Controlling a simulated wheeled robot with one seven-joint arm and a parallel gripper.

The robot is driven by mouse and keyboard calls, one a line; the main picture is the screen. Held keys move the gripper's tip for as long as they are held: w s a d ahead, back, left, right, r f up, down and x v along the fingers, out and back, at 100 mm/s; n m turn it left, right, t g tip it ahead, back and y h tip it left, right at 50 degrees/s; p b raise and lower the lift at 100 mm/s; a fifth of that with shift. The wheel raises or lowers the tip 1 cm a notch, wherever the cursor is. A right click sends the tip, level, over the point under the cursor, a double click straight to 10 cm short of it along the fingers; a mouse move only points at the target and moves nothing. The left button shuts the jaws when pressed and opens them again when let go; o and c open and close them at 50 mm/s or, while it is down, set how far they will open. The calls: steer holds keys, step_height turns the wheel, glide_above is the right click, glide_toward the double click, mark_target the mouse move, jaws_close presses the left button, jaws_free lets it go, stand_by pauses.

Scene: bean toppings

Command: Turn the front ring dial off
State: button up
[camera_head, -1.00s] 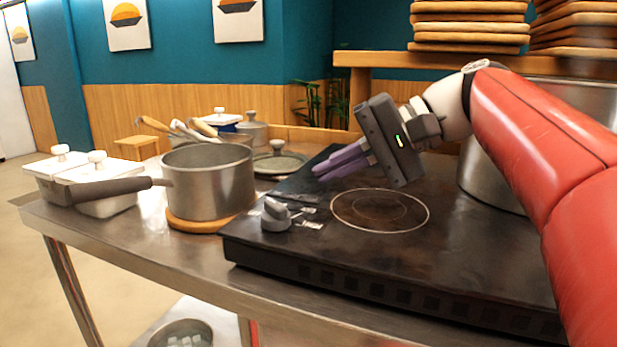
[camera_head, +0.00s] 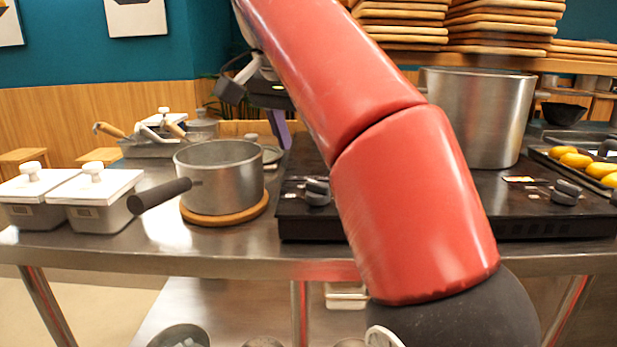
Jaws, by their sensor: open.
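A grey dial (camera_head: 317,192) sits at the front left corner of the black cooktop (camera_head: 306,226). A small pale label shows next to it. My gripper (camera_head: 281,138) hangs behind and above the dial, slightly left of it, with purple fingers pointing down. It is open and apart from the dial, with nothing seen in it. My red arm hides part of the gripper and the middle of the cooktop, including the ring.
A saucepan (camera_head: 232,180) stands on a round wooden board (camera_head: 226,217) left of the cooktop, handle forward. White-lidded containers (camera_head: 97,190) stand farther left. A tall pot (camera_head: 478,115) stands at the back right. Another dial (camera_head: 566,192) is at the right, near yellow food (camera_head: 577,160).

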mark_target(318, 183)
steer(key=b+x, duration=0.3)
steer(key=x, duration=0.4)
steer(key=shift+w+d+f, duration=0.2)
steer(key=shift+f, duration=0.1)
steer(key=shift+c, duration=0.3)
steer(key=c, duration=0.9)
steer(key=shift+r+n, duration=0.15)
steer(key=shift+n, duration=0.25)
steer(key=shift+c, duration=0.2)
steer(key=shift+n+t+y+p, duration=0.3)
steer(key=shift+n+p, duration=0.15)
steer(key=shift+n, duration=0.15)
steer(key=o, duration=1)
